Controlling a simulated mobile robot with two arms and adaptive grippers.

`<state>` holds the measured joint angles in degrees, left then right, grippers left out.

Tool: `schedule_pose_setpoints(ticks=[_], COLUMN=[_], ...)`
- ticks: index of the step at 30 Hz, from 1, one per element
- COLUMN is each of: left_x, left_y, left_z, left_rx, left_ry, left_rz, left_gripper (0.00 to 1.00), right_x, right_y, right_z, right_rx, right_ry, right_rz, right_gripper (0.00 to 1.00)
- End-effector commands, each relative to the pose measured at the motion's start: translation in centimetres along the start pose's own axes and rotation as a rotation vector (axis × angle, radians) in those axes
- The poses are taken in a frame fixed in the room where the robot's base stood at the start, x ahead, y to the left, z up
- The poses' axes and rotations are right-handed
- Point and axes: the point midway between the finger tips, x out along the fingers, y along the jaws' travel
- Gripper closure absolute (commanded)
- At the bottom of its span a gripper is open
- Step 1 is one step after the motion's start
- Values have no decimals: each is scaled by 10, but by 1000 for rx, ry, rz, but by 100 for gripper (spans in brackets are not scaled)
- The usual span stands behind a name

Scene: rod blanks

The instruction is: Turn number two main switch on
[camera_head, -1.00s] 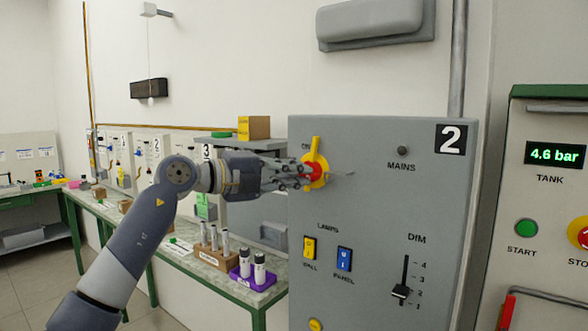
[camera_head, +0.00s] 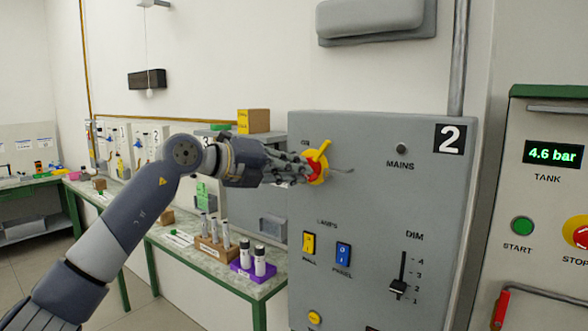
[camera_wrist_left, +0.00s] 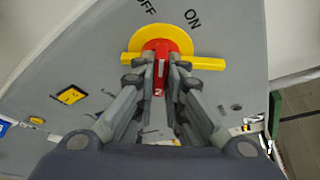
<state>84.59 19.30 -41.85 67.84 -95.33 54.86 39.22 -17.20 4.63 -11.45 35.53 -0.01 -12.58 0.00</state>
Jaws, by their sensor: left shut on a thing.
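The main switch (camera_head: 316,165) is a red knob with a yellow disc and yellow bar on the grey panel (camera_head: 375,215) marked 2. The upper end of its bar leans to the right in the head view. My left gripper (camera_head: 303,173) reaches it from the left, its fingers shut on the red knob. In the left wrist view the red knob (camera_wrist_left: 160,47) sits between the fingertips (camera_wrist_left: 160,66), with ON and OFF lettering beyond the disc. The MAINS lamp (camera_head: 401,149) looks dark. My right gripper is not in view.
Below the switch are a yellow rocker (camera_head: 309,243), a blue rocker (camera_head: 343,256) and a dim slider (camera_head: 399,278). To the right stands a tank panel with a green start button (camera_head: 522,225). A bench (camera_head: 205,262) with racked rods is at left.

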Motion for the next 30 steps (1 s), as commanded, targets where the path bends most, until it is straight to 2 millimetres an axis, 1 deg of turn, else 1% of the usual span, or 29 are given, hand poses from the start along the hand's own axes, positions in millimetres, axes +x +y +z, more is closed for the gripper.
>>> schedule_pose_setpoints(ticks=[6, 7, 8, 9, 24, 28, 30], left_x=[1, 1, 1, 1, -1, -12, -24], left_y=[2, 2, 2, 2, 1, 1, 1], left_z=[-2, -2, -2, -2, 0, 1, 1], left_rx=[-1, -1, -2, -2, -2, -3, -2], left_ry=[3, 4, 4, 3, 0, -2, -3], left_rz=[3, 3, 3, 2, 0, 0, 0], left_gripper=[100, 85, 78, 69, 69, 69, 69], right_x=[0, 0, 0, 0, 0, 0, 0], right_y=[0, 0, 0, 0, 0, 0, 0], right_z=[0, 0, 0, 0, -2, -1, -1], right_rx=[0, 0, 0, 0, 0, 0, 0], right_ry=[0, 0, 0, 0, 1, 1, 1], right_rz=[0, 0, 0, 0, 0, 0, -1], right_gripper=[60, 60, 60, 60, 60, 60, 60])
